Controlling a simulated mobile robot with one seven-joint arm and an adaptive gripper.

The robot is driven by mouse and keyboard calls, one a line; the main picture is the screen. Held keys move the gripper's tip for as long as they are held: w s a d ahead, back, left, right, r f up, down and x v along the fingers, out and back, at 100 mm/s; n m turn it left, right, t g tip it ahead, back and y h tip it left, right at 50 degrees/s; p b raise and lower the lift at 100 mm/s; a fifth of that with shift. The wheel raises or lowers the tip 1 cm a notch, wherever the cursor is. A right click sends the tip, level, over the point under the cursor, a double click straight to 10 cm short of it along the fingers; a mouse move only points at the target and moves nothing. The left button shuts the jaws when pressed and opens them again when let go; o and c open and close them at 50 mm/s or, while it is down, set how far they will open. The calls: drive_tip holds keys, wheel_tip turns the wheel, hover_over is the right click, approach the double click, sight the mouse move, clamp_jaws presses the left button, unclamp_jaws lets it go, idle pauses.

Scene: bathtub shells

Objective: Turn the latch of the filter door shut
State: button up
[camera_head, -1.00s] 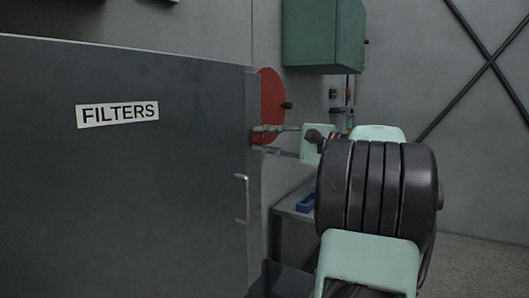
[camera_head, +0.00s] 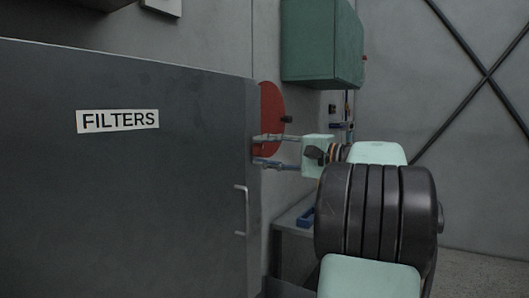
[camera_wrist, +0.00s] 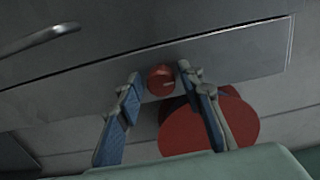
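The filter door (camera_head: 120,190) is the large dark grey panel with a FILTERS label, filling the left of the head view. In the wrist view a small round red knob (camera_wrist: 160,80), which looks like the latch, sits on a grey strip of the door. My gripper (camera_head: 257,150) reaches in from the right to the door's right edge. Its blue-padded fingers are apart in the wrist view, one on each side of the red knob. Nothing is clearly held, and I cannot tell whether either finger touches the knob. In the head view the knob is hidden.
A red disc (camera_head: 270,105) with a dark knob is beyond the door's edge. It shows behind the right finger in the wrist view (camera_wrist: 240,122). A door handle (camera_head: 245,210) stands out below. A green box (camera_head: 318,45) hangs on the wall. A grey bench (camera_head: 295,225) is behind my arm.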

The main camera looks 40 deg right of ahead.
drive_tip(key=shift+o, duration=0.3)
drive_tip(key=v, duration=1.2)
